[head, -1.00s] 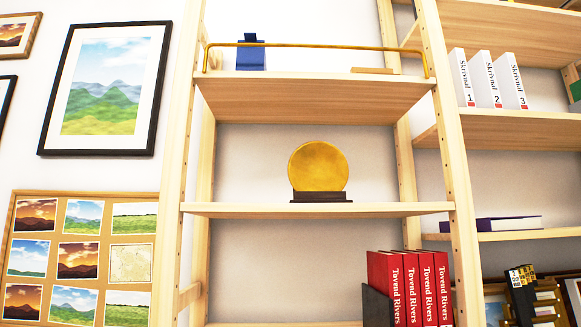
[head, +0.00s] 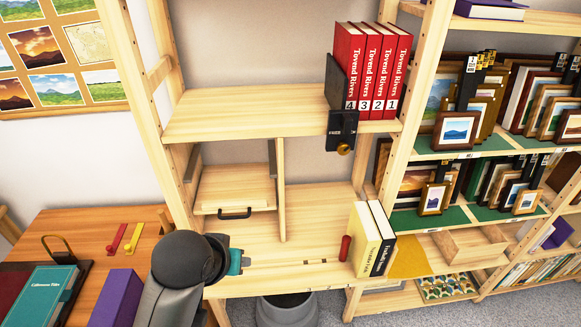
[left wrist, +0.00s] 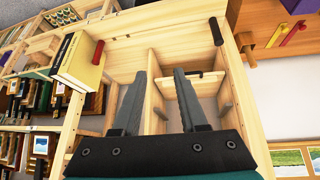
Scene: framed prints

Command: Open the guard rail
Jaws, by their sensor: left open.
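The brass guard rail along the front of the upper shelf is outside both current views. My left arm comes in low in the head view, with its teal wrist part (head: 236,262) in front of the lower shelf; its fingers do not show clearly there. In the left wrist view my left gripper (left wrist: 160,73) is open, with two dark fingers apart and nothing between them. The fingers point toward the lower shelf compartments. My right gripper is not in view.
Red books (head: 372,70) and a black box with a brass knob (head: 342,130) are above. A wooden desk (head: 85,228) is at left.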

